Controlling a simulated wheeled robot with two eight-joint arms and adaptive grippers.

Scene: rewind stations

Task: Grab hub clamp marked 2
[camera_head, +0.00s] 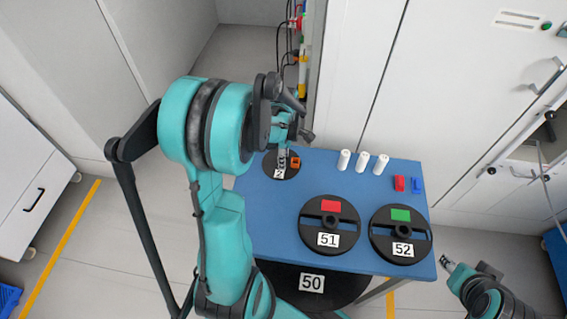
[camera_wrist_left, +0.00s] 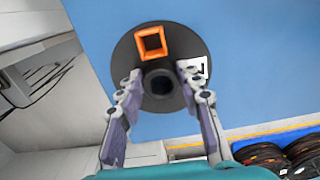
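The hub clamp (camera_head: 269,168) is a small black disc with a raised central hub, an orange square frame and a white label. It lies at the left back of the blue table, and the label appears to read 2. It also shows in the left wrist view (camera_wrist_left: 200,48), where the label is partly covered. My left gripper (camera_wrist_left: 161,77) is open, with one finger on each side of the hub (camera_wrist_left: 158,82). I cannot tell whether the fingers touch it. My right gripper (camera_head: 447,263) is off the table's right front corner, and its finger state is unclear.
The blue table (camera_head: 270,220) also holds discs marked 51 (camera_head: 345,240) and 52 (camera_head: 416,247), several white cylinders (camera_head: 362,162), a red block (camera_head: 399,183) and a blue block (camera_head: 417,185). A disc marked 50 (camera_head: 340,285) is below the front edge. White cabinets stand behind.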

